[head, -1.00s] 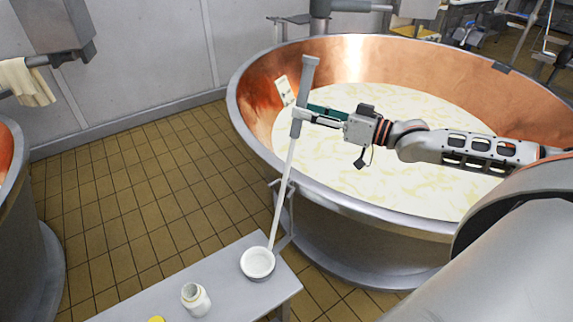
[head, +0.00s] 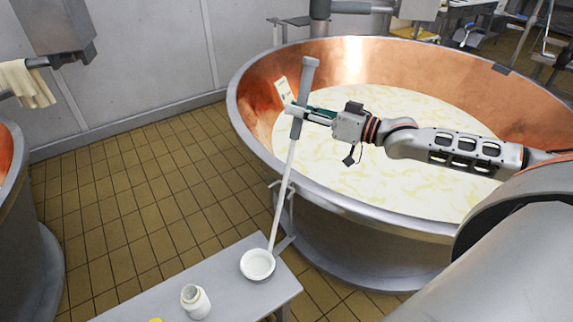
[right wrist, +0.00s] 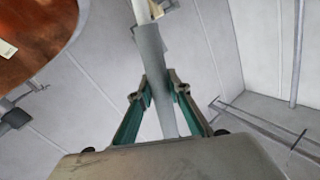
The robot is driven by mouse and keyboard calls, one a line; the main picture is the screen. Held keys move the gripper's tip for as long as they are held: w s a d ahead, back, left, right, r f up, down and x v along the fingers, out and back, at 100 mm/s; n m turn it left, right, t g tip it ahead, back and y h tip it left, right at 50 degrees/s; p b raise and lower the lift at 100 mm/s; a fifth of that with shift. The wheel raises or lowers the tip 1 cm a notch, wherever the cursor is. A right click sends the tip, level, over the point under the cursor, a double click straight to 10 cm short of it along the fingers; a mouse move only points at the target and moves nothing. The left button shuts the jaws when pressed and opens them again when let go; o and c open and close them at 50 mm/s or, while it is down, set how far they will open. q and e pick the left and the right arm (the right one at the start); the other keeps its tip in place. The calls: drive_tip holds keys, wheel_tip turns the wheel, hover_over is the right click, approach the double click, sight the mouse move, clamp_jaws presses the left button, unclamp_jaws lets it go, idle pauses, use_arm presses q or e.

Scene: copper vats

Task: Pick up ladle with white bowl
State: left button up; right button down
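The ladle (head: 281,195) leans steeply, with a long white shaft and a grey grip at its upper end. Its white bowl (head: 257,264) rests on the grey bench (head: 225,283). My right gripper (head: 300,113) reaches in from the right at the grey grip, high above the bench. In the right wrist view the ladle's grip (right wrist: 150,55) passes between the green-padded fingers (right wrist: 161,93), which press on it from both sides. My left gripper is not in view.
A large copper vat (head: 370,62) with pale liquid stands behind the ladle and under my right arm. A white jar (head: 196,301) stands on the bench left of the bowl. Another vat (head: 30,250) is at the left edge. Tiled floor lies clear between.

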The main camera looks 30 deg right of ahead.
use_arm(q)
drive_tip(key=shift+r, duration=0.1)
use_arm(e)
drive_tip(key=shift+r, duration=0.2)
drive_tip(key=shift+r, duration=0.25)
use_arm(q)
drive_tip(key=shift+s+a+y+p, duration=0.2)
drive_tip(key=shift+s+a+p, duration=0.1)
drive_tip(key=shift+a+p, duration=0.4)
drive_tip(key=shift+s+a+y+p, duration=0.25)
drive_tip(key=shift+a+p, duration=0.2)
drive_tip(key=shift+p, duration=0.4)
use_arm(e)
wheel_tip(320, 180, up, 26)
drive_tip(key=shift+r, duration=0.15)
